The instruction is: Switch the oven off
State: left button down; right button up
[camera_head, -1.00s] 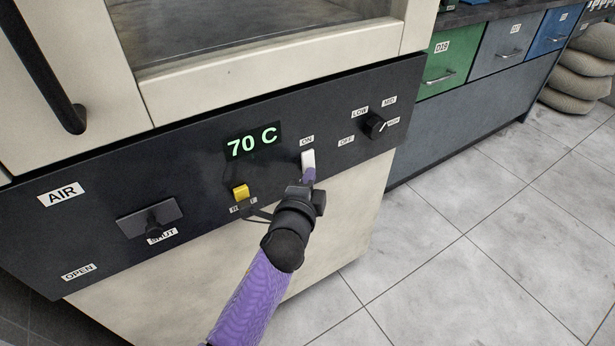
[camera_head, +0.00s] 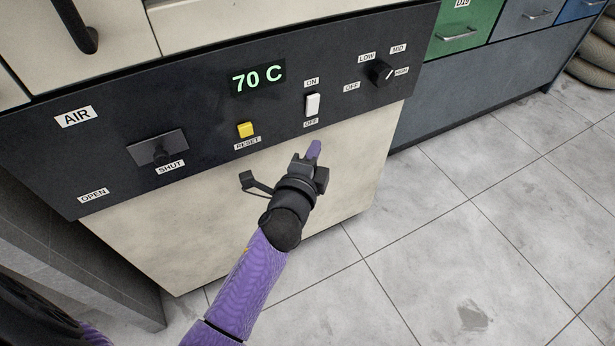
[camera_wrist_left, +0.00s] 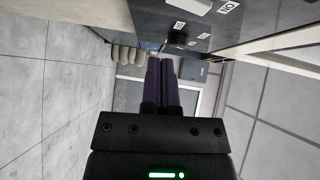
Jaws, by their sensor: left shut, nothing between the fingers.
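The oven's dark control panel (camera_head: 215,95) carries a white switch (camera_head: 313,104) between an ON label above and an OFF label below. I cannot tell which way the switch is tipped. The green display (camera_head: 258,78) is lit and reads 70 C. My left gripper (camera_head: 314,150) is shut and empty, its purple fingertips just below the OFF label in the picture, apart from the switch. In the left wrist view the shut fingers (camera_wrist_left: 160,80) point ahead, and the white switch (camera_wrist_left: 190,5) shows at the top edge. My right gripper is not in view.
A yellow reset button (camera_head: 246,130) is left of the switch. The AIR slider (camera_head: 158,150) is further left, by its SHUT label. A black knob (camera_head: 381,72) is to the right, pointing toward HIGH. Grey floor tiles (camera_head: 450,240) are clear at right.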

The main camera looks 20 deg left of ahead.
pick_arm(q)
jog(key=s, duration=0.5)
jog(key=shift+s+d+f, duration=0.2)
jog(key=shift+s+d, duration=0.15)
jog(key=shift+s, duration=0.05)
